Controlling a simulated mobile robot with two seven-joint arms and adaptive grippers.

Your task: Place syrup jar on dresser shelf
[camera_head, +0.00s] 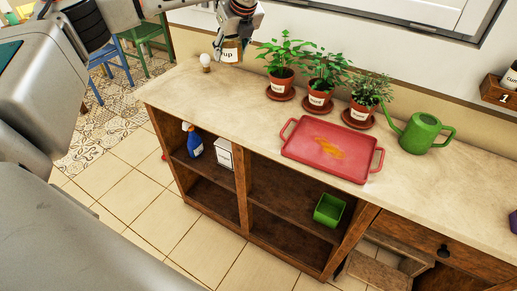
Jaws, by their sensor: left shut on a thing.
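The syrup jar (231,51) is a small jar with a white label ending in "up". My left gripper (236,35) is shut on it from above, at the top of the camera_head view. The jar hangs at the back left of the dresser (220,100); I cannot tell how high it is above the top. The dresser has a pale stone-like top and open brown wooden shelves in front. Its left bay holds a blue spray bottle (193,142) and a white box (224,153). Its middle bay holds a green container (329,209) on the right. My right gripper is not in view.
On the top stand a light bulb (205,61), potted plants (321,84) on saucers, a red tray (318,161) and a green watering can (421,134). A drawer (430,240) is at the right. The upper middle shelf is bare left of the green container.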

